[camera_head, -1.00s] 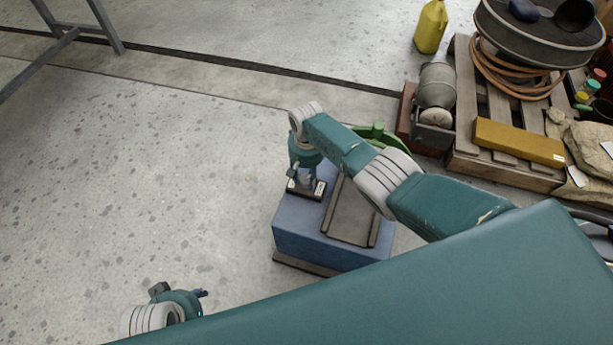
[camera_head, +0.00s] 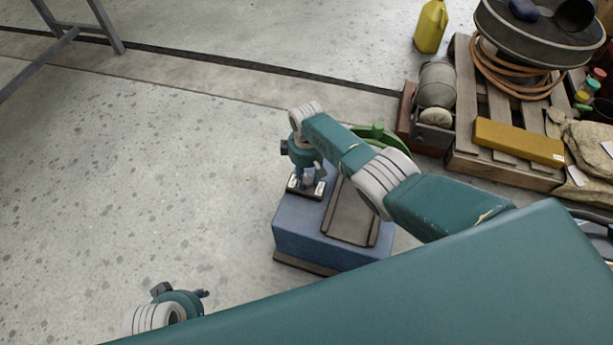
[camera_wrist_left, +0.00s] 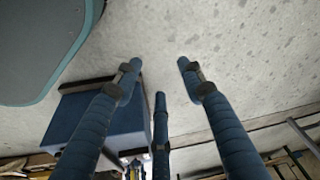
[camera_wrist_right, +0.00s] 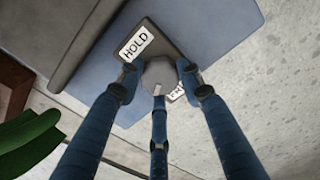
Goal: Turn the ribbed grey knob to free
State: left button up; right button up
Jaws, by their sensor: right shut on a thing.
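The grey knob (camera_wrist_right: 160,74) sits on a dark plate (camera_wrist_right: 128,53) on top of the blue box (camera_head: 315,245). My right gripper (camera_wrist_right: 158,78) points down with its fingers closed around the knob; it also shows over the plate in the head view (camera_head: 308,180). A white HOLD label (camera_wrist_right: 138,43) is on one side of the knob. A second white label (camera_wrist_right: 177,94) is mostly hidden by a finger. A small pale mark shows on the knob. My left gripper (camera_wrist_left: 160,72) is open and empty, away from the box.
A dark panel (camera_head: 350,212) covers part of the box top. A green curved part (camera_head: 388,139) is behind the box. A wooden pallet (camera_head: 500,175) with a yellow block (camera_head: 520,142) and a hose (camera_head: 515,77) stands at right.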

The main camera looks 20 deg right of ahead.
jog(key=n, duration=0.5)
jog(key=shift+n, duration=0.4)
jog(key=n, duration=0.3)
pick_arm(q)
jog(key=shift+b+v, duration=0.3)
jog(key=shift+v, duration=0.7)
pick_arm(e)
jog(key=shift+n, duration=1.6)
pick_arm(q)
jog(key=shift+w+r, duration=0.2)
pick_arm(e)
jog(key=o, duration=1.1)
pick_arm(q)
jog(key=shift+w+r, duration=0.1)
jog(key=shift+w, duration=0.15)
pick_arm(e)
jog(key=shift+o, duration=0.2)
